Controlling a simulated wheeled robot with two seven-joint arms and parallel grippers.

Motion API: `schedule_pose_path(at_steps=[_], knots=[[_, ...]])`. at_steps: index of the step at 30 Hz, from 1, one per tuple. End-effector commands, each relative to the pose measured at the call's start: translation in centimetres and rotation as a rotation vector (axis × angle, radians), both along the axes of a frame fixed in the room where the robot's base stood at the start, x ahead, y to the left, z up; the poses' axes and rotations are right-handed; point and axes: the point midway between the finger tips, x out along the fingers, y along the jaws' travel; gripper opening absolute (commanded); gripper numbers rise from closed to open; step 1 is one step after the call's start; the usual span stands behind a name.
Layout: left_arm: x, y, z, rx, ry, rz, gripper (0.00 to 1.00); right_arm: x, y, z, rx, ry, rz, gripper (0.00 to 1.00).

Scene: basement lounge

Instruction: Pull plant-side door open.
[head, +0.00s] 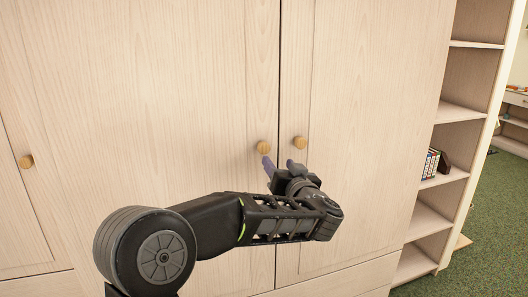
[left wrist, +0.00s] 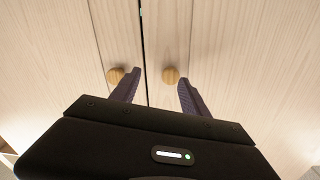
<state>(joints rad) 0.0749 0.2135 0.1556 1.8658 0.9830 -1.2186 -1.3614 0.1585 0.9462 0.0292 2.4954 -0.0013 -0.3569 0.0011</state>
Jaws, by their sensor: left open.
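A pale wooden cabinet has a wide middle door (head: 150,110) and a right door (head: 365,110), meeting at a dark vertical seam. Each has a round wooden knob near the seam: the middle door's knob (head: 263,147) and the right door's knob (head: 299,142). No plant is in view, so I cannot tell which door is plant-side. My left gripper (head: 279,164) is open and empty, just below the knobs. In the left wrist view, the right knob (left wrist: 170,75) shows between the spread fingers (left wrist: 160,80); the left knob (left wrist: 115,75) is outside the left finger. Contact is unclear. My right gripper is not visible.
Another door with a knob (head: 26,161) is at the far left. Drawer fronts (head: 340,283) run below the doors. An open shelf unit (head: 452,112) with a few books (head: 430,163) stands at right. Green carpet (head: 495,210) lies clear beyond it.

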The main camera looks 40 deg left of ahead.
Motion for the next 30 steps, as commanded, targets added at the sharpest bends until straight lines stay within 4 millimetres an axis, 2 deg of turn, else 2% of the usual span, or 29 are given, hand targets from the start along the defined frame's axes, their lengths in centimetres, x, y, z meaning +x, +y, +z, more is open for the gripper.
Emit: schedule_pose_path(at_steps=[1,3,14,20,30], knots=[[-0.7,0.6,1.2,0.004,-0.006,0.03,0.53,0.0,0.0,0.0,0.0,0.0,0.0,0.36],[-1.2,1.0,1.9,0.008,-0.006,0.052,0.53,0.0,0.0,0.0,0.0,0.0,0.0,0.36],[-1.2,1.2,2.0,0.009,-0.002,0.056,0.53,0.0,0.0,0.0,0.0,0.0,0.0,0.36],[-0.3,2.5,2.1,0.009,-0.003,0.057,0.53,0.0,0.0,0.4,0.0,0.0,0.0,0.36],[2.6,6.7,2.0,0.009,-0.002,0.056,0.53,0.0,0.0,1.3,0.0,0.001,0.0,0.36]])
